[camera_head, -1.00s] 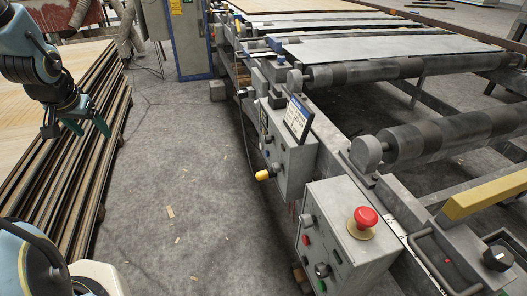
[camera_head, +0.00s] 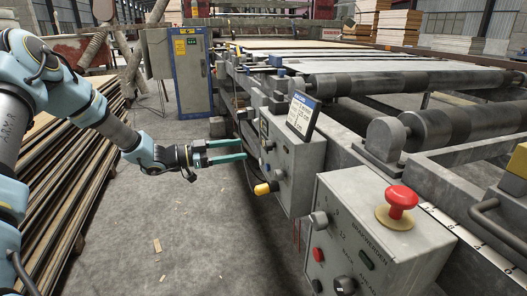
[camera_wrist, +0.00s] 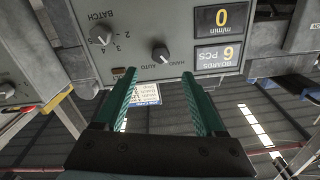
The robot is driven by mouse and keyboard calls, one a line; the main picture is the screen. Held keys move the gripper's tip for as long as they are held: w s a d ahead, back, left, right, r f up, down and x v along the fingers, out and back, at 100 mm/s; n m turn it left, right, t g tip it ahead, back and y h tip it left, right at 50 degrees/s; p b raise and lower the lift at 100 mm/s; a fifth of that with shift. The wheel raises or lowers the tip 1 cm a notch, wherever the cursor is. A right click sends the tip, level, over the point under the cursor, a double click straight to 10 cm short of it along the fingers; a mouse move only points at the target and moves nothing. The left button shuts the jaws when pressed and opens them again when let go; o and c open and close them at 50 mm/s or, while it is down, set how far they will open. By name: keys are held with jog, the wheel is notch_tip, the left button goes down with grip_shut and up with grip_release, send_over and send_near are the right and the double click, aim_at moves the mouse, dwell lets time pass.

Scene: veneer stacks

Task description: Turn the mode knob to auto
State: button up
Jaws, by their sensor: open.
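The mode knob (camera_wrist: 160,53), small and dark grey, is on a grey control panel (camera_wrist: 140,18) in the wrist view, which shows the panel upside down. HAND and AUTO labels are beside it; I cannot tell its exact setting. My gripper (camera_wrist: 160,77) is open and empty, its two green fingers pointing at the panel. The knob appears between and just beyond the fingertips, with no contact visible. In the head view my gripper (camera_head: 246,151) reaches from the left toward the panel's front face (camera_head: 296,160). The mode knob is hard to single out there.
A BATCH knob (camera_wrist: 101,36) and two yellow number displays (camera_wrist: 220,18) share the panel. A yellow-tipped part (camera_head: 264,188) juts out below my gripper. A nearer box (camera_head: 375,215) carries a red button (camera_head: 402,199).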

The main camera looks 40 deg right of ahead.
aim_at(265, 146)
jog(key=x, duration=0.9)
jog(key=shift+w, duration=0.1)
grip_shut()
dwell(0.4)
